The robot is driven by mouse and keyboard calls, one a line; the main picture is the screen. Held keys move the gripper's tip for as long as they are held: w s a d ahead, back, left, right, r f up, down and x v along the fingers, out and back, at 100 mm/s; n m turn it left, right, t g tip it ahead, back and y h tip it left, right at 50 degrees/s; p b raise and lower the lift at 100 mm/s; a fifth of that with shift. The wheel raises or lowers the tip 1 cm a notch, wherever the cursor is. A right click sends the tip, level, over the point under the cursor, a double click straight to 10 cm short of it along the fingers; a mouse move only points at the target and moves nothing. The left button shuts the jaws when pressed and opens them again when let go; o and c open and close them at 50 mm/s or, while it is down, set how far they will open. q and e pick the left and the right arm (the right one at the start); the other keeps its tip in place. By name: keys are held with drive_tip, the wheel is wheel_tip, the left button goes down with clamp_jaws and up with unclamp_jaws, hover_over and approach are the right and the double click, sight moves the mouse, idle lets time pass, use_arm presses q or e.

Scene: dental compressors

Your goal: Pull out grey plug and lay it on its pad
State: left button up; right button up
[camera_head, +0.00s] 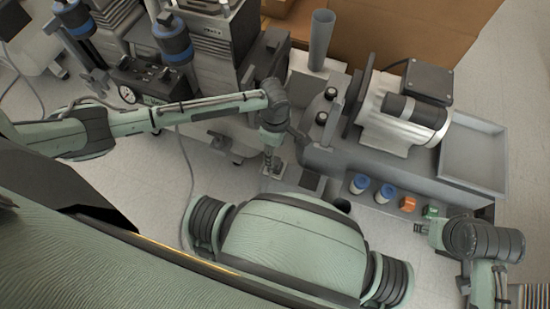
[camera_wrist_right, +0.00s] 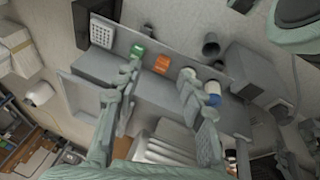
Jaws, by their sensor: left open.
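I cannot single out a grey plug or its pad in either view. Several small coloured pieces sit along the bench's front edge, among them an orange one (camera_head: 408,204) and a green one (camera_head: 430,211). The orange piece (camera_wrist_right: 161,65) and green piece (camera_wrist_right: 137,51) also show in the right wrist view. My left gripper (camera_head: 269,160) points down, open, left of the bench and above a small pale plate (camera_head: 276,171). My right gripper (camera_head: 421,229) is in front of the bench's right part.
Equipment with a gauge (camera_head: 128,95) stands left. Pale floor (camera_head: 160,180) is open between.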

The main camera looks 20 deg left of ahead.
use_arm(q)
drive_tip(key=shift+f, duration=0.2)
wheel_tip(320, 180, down, 3)
drive_tip(key=b, duration=0.5)
drive_tip(key=shift+f, duration=0.1)
use_arm(e)
drive_tip(key=w+a+r+n+t+y, duration=0.1)
drive_tip(key=w+a+r+t+y, duration=0.3)
drive_tip(key=w+a+r+t, duration=0.55)
use_arm(q)
drive_tip(key=shift+f+b, duration=0.75)
drive_tip(key=shift+b, duration=0.25)
wheel_tip(320, 180, down, 2)
drive_tip(key=shift+s+f, duration=0.1)
drive_tip(key=shift+f, duration=0.85)
use_arm(e)
drive_tip(key=w+a+r+t+y, duration=0.1)
drive_tip(key=a+r+t, duration=0.1)
drive_tip(key=a+r, duration=0.2)
drive_tip(key=w+a+r+n+t+y, duration=0.1)
drive_tip(key=a+r, duration=0.3)
drive_tip(key=r, duration=0.4)
drive_tip(key=shift+w+a+r+t+y, duration=0.15)
drive_tip(key=shift+w+r+t+y, duration=0.15)
drive_tip(key=shift+w+t+y, duration=0.5)
drive_tip(key=shift+r, duration=0.25)
use_arm(q)
drive_tip(key=shift+p, duration=0.55)
use_arm(e)
drive_tip(key=shift+r, duration=0.4)
